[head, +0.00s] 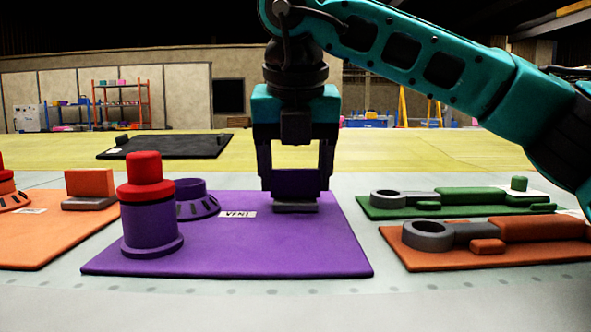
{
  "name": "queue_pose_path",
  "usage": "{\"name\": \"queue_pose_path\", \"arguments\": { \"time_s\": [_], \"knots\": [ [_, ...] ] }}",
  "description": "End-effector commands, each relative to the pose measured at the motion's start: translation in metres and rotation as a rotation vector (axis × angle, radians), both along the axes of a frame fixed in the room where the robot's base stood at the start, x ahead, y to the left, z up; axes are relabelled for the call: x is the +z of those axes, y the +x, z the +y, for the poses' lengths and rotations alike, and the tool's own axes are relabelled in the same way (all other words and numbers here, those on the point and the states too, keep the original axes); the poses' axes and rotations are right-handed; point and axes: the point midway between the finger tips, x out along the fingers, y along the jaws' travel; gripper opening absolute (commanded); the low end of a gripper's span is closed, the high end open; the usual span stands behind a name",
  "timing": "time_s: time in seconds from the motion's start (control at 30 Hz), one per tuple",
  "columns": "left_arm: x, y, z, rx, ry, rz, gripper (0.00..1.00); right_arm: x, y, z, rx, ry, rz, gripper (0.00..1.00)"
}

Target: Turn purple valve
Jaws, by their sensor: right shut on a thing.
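The purple valve (296,187) is a purple block-shaped handle on a grey base, near the back right of the purple board (300,250). My right gripper (296,178) points straight down from above, with one finger on each side of the handle. It is shut on the purple valve, and the fingers hide its sides. The grey base shows just below the fingertips. A white label (237,214) lies on the board to the left of the valve. My left gripper is not in view.
A purple cylinder with a red cap (146,170) stands at the board's front left, before a purple slotted ring (196,198). An orange board (50,246) with an orange block (90,183) lies left. Green (470,195) and orange (545,229) wrench-like pieces lie right.

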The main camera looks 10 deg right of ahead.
Motion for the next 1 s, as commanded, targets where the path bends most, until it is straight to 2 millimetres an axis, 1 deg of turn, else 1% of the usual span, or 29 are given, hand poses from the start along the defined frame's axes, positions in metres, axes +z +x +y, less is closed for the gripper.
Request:
{"name": "queue_pose_path", "arguments": {
  "time_s": [0.03,0.47,0.5,0.73,1.0],
  "knots": [
    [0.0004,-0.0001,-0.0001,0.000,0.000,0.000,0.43,0.0034,0.0014,-0.0008,-0.009,0.004,-0.010,0.38],
    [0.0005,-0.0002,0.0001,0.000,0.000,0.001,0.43,0.0039,0.0016,-0.0013,-0.020,0.005,-0.011,0.38],
    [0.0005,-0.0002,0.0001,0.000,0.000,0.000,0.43,0.0039,0.0016,-0.0013,-0.020,0.005,-0.011,0.71],
    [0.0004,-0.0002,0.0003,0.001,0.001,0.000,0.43,0.0022,0.0010,-0.0010,-0.017,0.003,-0.006,0.93],
    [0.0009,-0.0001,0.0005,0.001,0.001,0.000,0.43,0.0027,0.0000,-0.0003,-0.014,0.001,-0.003,0.94]
  ]
}}
